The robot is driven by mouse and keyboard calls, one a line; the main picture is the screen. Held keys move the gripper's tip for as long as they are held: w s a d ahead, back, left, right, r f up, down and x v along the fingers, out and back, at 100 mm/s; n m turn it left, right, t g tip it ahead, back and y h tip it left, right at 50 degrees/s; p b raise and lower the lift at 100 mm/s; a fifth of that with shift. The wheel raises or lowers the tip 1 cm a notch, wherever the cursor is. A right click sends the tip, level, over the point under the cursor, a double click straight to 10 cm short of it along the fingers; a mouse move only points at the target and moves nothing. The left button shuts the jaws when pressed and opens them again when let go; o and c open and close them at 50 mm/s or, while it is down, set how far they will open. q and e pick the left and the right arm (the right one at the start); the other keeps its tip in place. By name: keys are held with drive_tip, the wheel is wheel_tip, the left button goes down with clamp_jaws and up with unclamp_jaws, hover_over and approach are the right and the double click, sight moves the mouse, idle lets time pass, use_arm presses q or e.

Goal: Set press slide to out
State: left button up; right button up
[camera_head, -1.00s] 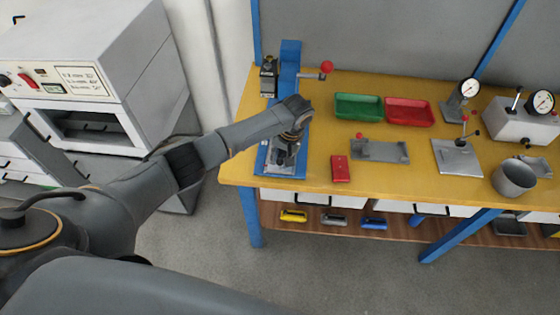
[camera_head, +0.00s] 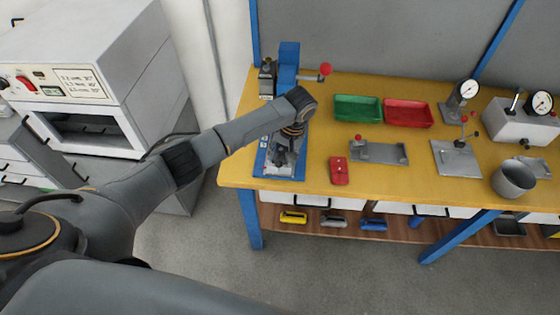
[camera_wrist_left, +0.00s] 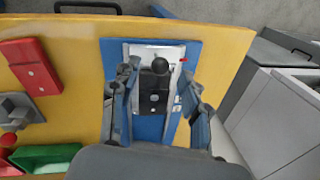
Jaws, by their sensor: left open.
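The blue press (camera_head: 289,68) stands at the left end of the yellow bench, with a red-knobbed lever at its right side. Its blue base (camera_head: 265,167) runs toward the bench's front edge. My left gripper (camera_head: 280,160) is over the base, in front of the press column. In the left wrist view the open fingers (camera_wrist_left: 158,108) stand on either side of the dark press slide (camera_wrist_left: 153,98) with its round black knob (camera_wrist_left: 160,66). The slide lies on a pale plate on the blue base. I cannot tell whether the fingers touch it. My right gripper is not in view.
A red block (camera_head: 340,171) and a grey fixture (camera_head: 380,152) lie right of the press. Green (camera_head: 357,107) and red (camera_head: 408,113) trays stand behind them. A metal cup (camera_head: 513,179) and dial gauge stands are farther right. A white oven (camera_head: 88,70) stands left of the bench.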

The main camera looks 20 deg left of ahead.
use_arm(q)
wheel_tip(320, 180, up, 9)
drive_tip(key=d, duration=0.1)
drive_tip(key=shift+d+f, duration=0.2)
drive_tip(key=shift+d, duration=0.15)
